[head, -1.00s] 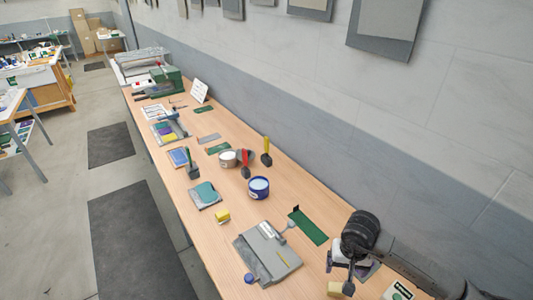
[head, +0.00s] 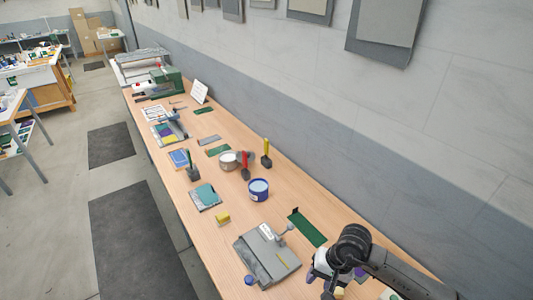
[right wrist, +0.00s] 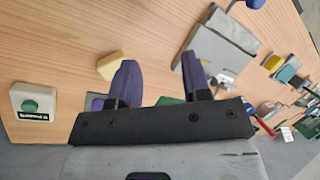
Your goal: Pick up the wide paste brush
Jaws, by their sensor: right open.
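Several upright brush-like tools stand mid-bench in the head view: one with a yellow handle (head: 266,152), one with a red handle (head: 246,165) and one with a green handle (head: 192,168). I cannot tell which one is the wide paste brush. My right gripper (head: 337,287) is at the near right end of the bench, well away from them. In the right wrist view the right gripper (right wrist: 158,75) has its two purple-tipped fingers apart, with bare wood between them. My left gripper is not in view.
A blue tub (head: 258,190) stands near the brushes. A grey board (head: 265,262) lies left of my right gripper, with a green strip (head: 307,227) behind. A cream block (right wrist: 111,66) lies near one finger. The wall (head: 400,165) bounds the bench.

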